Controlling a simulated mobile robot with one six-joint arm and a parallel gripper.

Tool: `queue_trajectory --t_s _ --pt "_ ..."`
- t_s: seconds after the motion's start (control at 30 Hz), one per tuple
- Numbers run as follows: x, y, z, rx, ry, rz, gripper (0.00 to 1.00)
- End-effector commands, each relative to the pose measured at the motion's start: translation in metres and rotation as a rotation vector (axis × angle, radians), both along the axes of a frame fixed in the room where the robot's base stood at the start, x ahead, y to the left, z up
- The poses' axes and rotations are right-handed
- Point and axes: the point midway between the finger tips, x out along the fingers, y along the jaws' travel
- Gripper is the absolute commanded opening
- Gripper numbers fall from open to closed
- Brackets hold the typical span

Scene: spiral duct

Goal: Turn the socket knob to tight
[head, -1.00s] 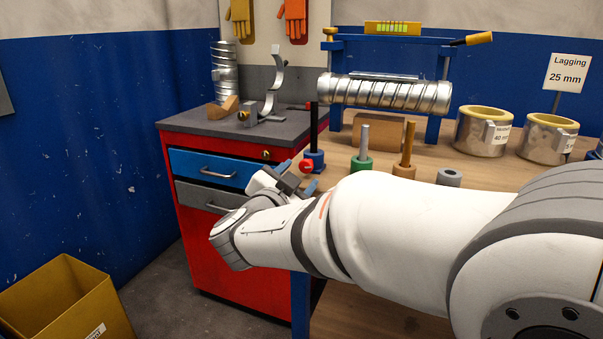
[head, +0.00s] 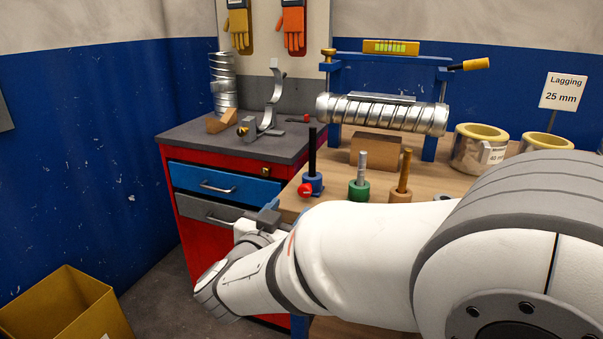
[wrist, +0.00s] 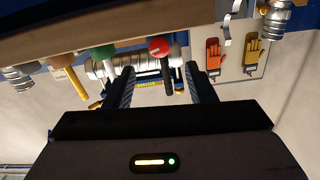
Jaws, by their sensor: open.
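The red knob (head: 305,190) is on the front of a blue socket (head: 313,181) at the bench's front left corner. A black post (head: 312,150) stands upright in that socket. My gripper (head: 268,216) is below and left of the knob, in front of the drawers, partly hidden by my arm. In the wrist view, which is upside down, the red knob (wrist: 158,47) shows beyond and between the two spread fingers of my gripper (wrist: 159,72). The gripper is open and empty, apart from the knob. I cannot read a tight mark.
A green socket (head: 359,191) and an orange-brown one (head: 401,194) with posts stand to the right. A spiral duct (head: 385,113) hangs in a blue frame behind. A red cabinet (head: 187,238) adjoins the bench; a yellow bin (head: 65,305) is on the floor.

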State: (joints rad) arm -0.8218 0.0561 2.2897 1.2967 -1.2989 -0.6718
Motion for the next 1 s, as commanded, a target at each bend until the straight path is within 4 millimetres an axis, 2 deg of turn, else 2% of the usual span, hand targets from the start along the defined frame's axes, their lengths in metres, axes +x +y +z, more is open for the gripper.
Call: queue_trajectory --t_s 0.03,0.17,0.5,0.63,1.0 --pt "-0.004 0.001 0.005 -0.04 0.016 0.006 0.5" --pt "-0.003 -0.001 0.0 -0.087 0.031 0.009 0.5" --pt "0.046 -0.019 -0.002 -0.083 0.03 0.009 0.5" --pt "0.058 -0.023 -0.001 -0.082 0.029 0.011 0.5" --pt "0.065 -0.024 0.0 -0.082 0.029 0.014 0.5"
